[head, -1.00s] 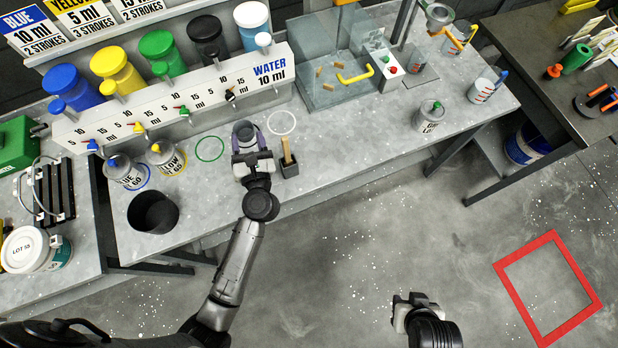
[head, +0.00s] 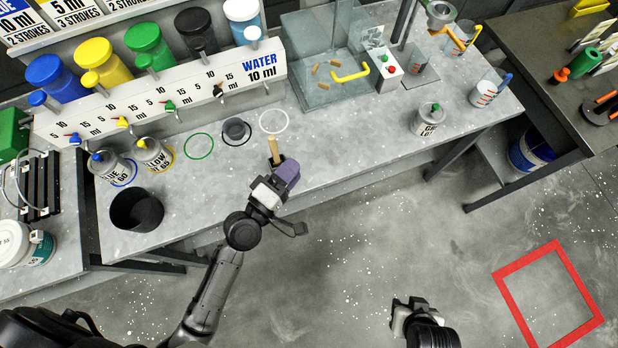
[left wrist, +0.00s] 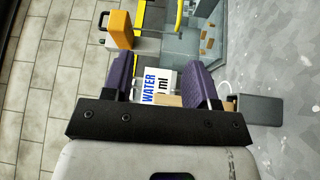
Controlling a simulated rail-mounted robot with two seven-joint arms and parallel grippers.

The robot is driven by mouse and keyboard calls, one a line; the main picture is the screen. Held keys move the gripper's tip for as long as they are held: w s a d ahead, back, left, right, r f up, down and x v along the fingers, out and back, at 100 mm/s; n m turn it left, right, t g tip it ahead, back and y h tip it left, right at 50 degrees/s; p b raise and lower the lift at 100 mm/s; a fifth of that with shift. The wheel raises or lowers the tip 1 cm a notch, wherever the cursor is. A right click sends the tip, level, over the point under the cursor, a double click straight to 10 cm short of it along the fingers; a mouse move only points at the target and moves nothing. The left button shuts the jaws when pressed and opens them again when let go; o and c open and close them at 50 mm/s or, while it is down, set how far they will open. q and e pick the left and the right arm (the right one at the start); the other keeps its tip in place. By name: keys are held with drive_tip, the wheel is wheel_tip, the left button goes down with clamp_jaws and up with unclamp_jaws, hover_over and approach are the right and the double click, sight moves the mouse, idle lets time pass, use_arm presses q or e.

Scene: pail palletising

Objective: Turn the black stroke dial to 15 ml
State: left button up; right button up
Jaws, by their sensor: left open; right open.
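The black stroke dial (head: 218,91) is the right-most of the coloured dials on the white sloping panel (head: 105,112), below its 10 and 15 marks. Its exact setting is too small to read. My left gripper (head: 287,176) is in front of the panel, low and to the right of the dial, apart from it, near the bench's front edge. In the left wrist view its purple fingers (left wrist: 160,85) are apart with nothing held; the WATER label (left wrist: 154,84) shows beyond them. My right gripper (head: 401,312) is low over the floor, far from the panel, open.
A wooden stick (head: 273,151) stands in a dark holder beside my left gripper. A dark round cup (head: 236,131) is on the bench below the dial. Blue and yellow labelled cans (head: 153,155) stand left, near a black bin (head: 136,210). A glass enclosure (head: 322,88) is at right.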

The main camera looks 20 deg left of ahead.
use_arm(q)
drive_tip(key=shift+s+d+f+m+g+h, duration=0.3)
drive_tip(key=shift+d+f+m+g, duration=0.2)
drive_tip(key=shift+m, duration=0.35)
drive_tip(key=shift+s+d+f+m+g+h, duration=0.15)
drive_tip(key=shift+d+f+m+g+h, duration=0.35)
drive_tip(key=shift+m, duration=0.35)
use_arm(e)
drive_tip(key=shift+w+d+f, duration=0.15)
drive_tip(key=shift+d+f, duration=0.15)
drive_tip(key=shift+d, duration=0.35)
use_arm(q)
drive_tip(key=shift+d, duration=0.1)
use_arm(e)
drive_tip(key=shift+a, duration=0.1)
use_arm(q)
drive_tip(key=s+f+m+g+y, duration=0.2)
drive_tip(key=s+f+m+g, duration=0.5)
drive_tip(key=m, duration=0.3)
drive_tip(key=s+a+f+m+g+y, duration=0.2)
drive_tip(key=s+a+g+y, duration=0.35)
drive_tip(key=s+a, duration=0.5)
wheel_tip(320, 180, up, 28)
drive_tip(key=p, duration=2.8)
drive_tip(key=shift+d+r, duration=0.15)
drive_tip(key=shift+d, duration=0.3)
use_arm(e)
wheel_tip(320, 180, up, 29)
drive_tip(key=shift+f, duration=0.15)
